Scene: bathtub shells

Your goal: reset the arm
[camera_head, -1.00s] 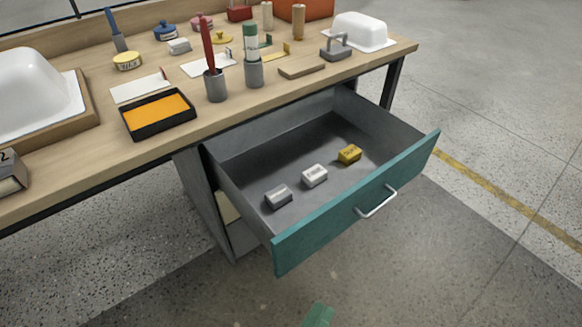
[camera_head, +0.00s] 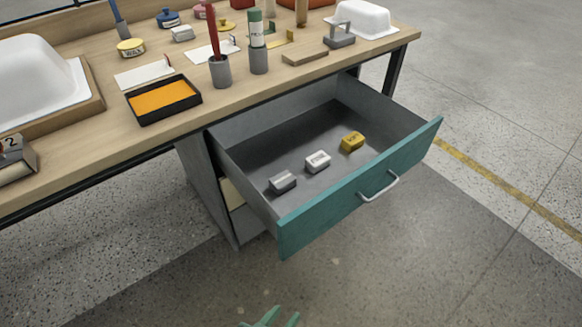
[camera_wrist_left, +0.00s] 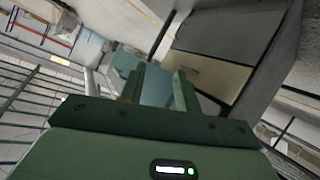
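My left gripper (camera_head: 270,318) shows at the bottom edge of the head view, low in front of the open drawer and apart from it. Its green fingertips are spread, with nothing seen between them. In the left wrist view the two fingers of this gripper (camera_wrist_left: 158,82) also stand apart and hold nothing. My right gripper is in neither view.
The teal-fronted drawer (camera_head: 345,205) stands pulled out, holding a grey block (camera_head: 283,181), a white block (camera_head: 317,161) and a yellow block (camera_head: 352,141). The workbench (camera_head: 100,125) above carries an orange-filled tray (camera_head: 163,99) and several tools. The floor in front is clear.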

